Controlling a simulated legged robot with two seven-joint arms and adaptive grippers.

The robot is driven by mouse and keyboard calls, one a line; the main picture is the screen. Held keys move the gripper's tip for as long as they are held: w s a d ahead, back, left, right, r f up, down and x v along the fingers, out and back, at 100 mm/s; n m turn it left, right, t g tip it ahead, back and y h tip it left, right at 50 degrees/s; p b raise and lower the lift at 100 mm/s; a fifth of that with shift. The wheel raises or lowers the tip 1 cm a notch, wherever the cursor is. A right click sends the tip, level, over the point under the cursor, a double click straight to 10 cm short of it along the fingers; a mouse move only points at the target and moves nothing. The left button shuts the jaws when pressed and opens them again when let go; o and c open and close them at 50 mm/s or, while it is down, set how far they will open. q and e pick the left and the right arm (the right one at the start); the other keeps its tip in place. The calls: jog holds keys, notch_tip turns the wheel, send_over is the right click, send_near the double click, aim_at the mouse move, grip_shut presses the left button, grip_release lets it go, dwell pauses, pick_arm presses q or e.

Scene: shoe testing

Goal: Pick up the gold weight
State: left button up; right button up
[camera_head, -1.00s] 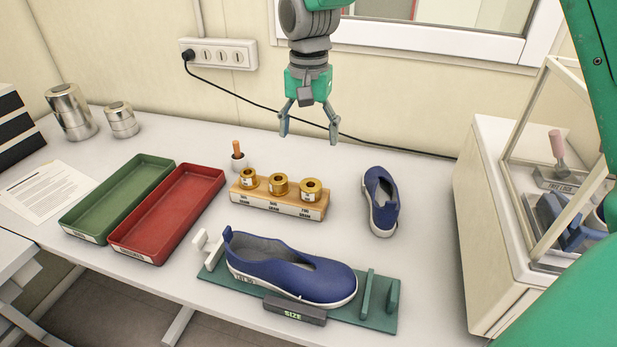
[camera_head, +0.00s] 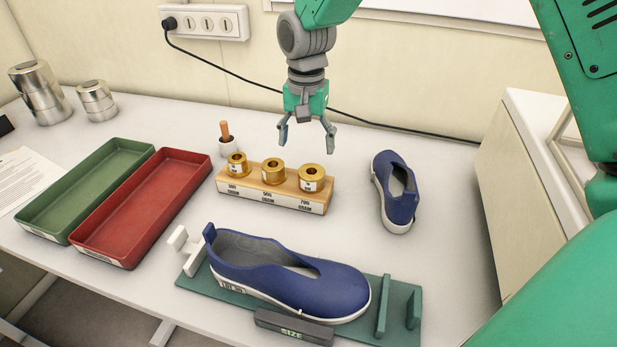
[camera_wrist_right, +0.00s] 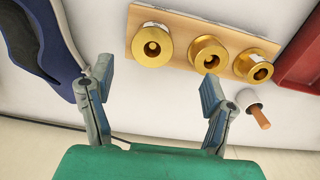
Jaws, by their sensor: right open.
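Several gold weights stand in a row on a labelled wooden block (camera_head: 262,203): a left weight (camera_head: 237,165), a middle weight (camera_head: 273,172) and a right weight (camera_head: 312,178). My right gripper (camera_head: 307,149) is open and empty, pointing down above and behind the block, nearest the right weight. In the right wrist view the open fingers (camera_wrist_right: 157,87) have the right weight (camera_wrist_right: 152,46) ahead between them, apart from it. The middle weight (camera_wrist_right: 208,54) and left weight (camera_wrist_right: 253,65) are to its right. My left gripper is not in view.
A blue shoe (camera_head: 290,275) sits on a green size gauge (camera_head: 355,325) in front of the block. Another blue shoe (camera_head: 397,200) stands to the right. Red (camera_head: 118,255) and green (camera_head: 60,232) trays are left. A small white pot (camera_head: 229,147) stands behind the left weight.

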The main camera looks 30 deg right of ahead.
send_over(312, 173)
jog(key=f, duration=0.4)
jog(key=shift+s+a, duration=0.3)
jog(key=shift+s+a+f, duration=0.1)
jog(key=shift+f, duration=1.1)
jog(key=shift+a+f, duration=0.1)
jog(key=shift+f, duration=1.05)
jog(key=shift+s+d, duration=0.1)
jog(key=shift+d, duration=0.1)
jog(key=c, duration=1)
grip_shut()
